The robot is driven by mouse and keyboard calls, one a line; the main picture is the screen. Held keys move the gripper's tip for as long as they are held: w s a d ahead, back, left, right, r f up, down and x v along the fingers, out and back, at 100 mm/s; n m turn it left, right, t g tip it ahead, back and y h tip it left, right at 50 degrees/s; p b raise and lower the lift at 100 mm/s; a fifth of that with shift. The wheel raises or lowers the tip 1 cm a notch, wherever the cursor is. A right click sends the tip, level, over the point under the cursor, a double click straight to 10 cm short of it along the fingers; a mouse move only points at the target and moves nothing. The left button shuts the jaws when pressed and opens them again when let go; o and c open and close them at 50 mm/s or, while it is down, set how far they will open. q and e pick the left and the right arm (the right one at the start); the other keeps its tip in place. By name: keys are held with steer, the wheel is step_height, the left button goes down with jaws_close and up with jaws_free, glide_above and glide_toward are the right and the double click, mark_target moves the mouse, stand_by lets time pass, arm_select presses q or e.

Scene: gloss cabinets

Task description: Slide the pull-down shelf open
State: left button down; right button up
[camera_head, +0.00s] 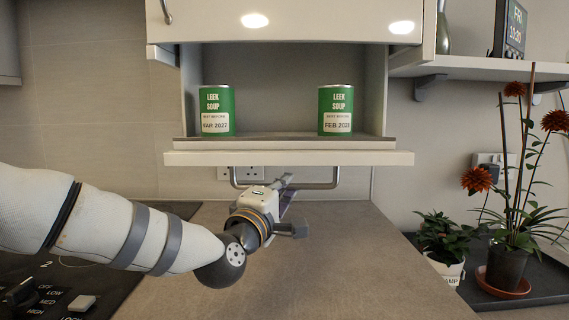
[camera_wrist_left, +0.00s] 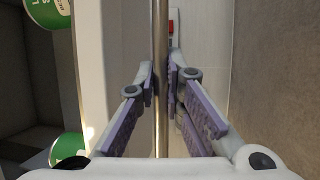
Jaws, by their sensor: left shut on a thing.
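The pull-down shelf (camera_head: 400,158) hangs below the wall cabinet in the head view, with a pale front edge. Two green leek soup cans stand on it, a left can (camera_head: 217,112) and a right can (camera_head: 336,110). A metal bar handle (camera_head: 322,186) runs beneath its front edge. My left gripper (camera_head: 286,182) is at the middle of this handle. In the left wrist view the left gripper's fingers (camera_wrist_left: 160,80) are closed around the handle bar (camera_wrist_left: 160,30), one on each side. The shelf's edge (camera_wrist_left: 92,60) lies left of the bar. My right gripper is not in view.
The cabinet front (camera_head: 320,20) is above the cans. A worktop (camera_head: 340,250) lies below, with a hob (camera_head: 60,270) at left. Potted plants (camera_head: 510,262) stand at right, under a side shelf (camera_head: 470,67). A wall socket (camera_head: 252,173) is behind the handle.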

arm_select(q)
steer(key=shift+f+b, duration=0.5)
steer(key=shift+f, duration=1.8)
steer(key=c, duration=1.7)
jaws_free()
steer(key=shift+r, duration=0.1)
steer(key=shift+o, duration=0.2)
steer(key=shift+r, duration=0.1)
steer(key=v, duration=1.2)
